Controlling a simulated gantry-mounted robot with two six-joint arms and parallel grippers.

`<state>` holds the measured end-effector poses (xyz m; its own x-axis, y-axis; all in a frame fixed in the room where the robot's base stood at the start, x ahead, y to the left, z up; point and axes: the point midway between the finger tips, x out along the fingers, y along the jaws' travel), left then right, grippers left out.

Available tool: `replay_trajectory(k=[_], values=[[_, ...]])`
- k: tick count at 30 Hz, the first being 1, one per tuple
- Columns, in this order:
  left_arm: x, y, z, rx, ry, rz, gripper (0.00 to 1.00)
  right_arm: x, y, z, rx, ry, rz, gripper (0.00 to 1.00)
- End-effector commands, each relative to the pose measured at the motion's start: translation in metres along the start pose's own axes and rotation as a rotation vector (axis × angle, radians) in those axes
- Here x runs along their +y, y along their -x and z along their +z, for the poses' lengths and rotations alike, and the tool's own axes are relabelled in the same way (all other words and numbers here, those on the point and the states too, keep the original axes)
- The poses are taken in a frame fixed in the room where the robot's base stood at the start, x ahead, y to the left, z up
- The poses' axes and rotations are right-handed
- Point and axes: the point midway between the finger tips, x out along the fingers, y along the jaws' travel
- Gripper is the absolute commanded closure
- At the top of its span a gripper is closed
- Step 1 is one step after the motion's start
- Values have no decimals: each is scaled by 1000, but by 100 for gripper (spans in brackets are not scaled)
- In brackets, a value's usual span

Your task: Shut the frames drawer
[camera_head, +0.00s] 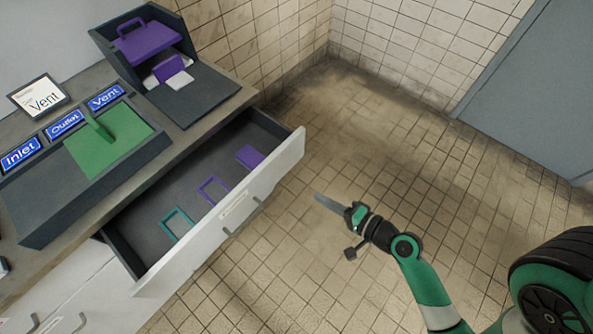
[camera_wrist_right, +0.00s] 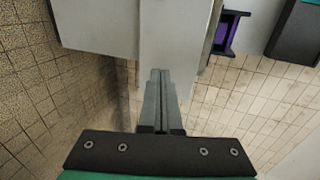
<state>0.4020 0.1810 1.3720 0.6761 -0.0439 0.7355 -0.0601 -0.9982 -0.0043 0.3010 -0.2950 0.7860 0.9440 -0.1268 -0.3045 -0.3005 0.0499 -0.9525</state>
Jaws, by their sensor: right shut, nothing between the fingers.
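The frames drawer (camera_head: 285,165) is pulled out of the cabinet, with a pale front and a handle (camera_head: 243,217). Inside lie a teal frame (camera_head: 163,224), a purple frame (camera_head: 200,191) and a purple piece (camera_head: 249,157). My right gripper (camera_head: 318,198) is shut and empty, in front of the drawer front and apart from it in the head view. In the right wrist view, its closed fingers (camera_wrist_right: 159,74) point at a pale panel (camera_wrist_right: 165,40); I cannot tell the gap there. My left gripper is not in view.
Tiled floor (camera_head: 400,150) is clear before the drawer.

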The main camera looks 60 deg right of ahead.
Motion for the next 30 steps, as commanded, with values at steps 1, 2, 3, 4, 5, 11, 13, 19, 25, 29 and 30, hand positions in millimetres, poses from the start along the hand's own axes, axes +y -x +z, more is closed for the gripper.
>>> replay_trajectory(k=[1,2,3,4,5,11,13,19,25,29,30], values=[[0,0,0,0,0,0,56,-2,0,-3,6,1,-4,100],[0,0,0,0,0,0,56,-2,-1,-3,6,2,-4,100],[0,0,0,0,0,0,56,-2,-2,-2,5,3,-4,100],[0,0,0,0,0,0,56,-2,-3,-2,4,4,-5,100],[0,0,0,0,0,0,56,-2,-4,-2,4,4,-5,100],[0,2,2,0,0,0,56,-2,-32,-1,-2,9,-7,100],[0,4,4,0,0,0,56,-2,-47,-2,-1,11,-8,100],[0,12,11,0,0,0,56,-1,-92,-2,0,9,-8,100],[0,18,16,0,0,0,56,-9,-126,-2,2,9,-9,100],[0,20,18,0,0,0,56,-13,-137,-2,3,8,-8,100],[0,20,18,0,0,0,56,-14,-138,-2,3,7,-7,100]])
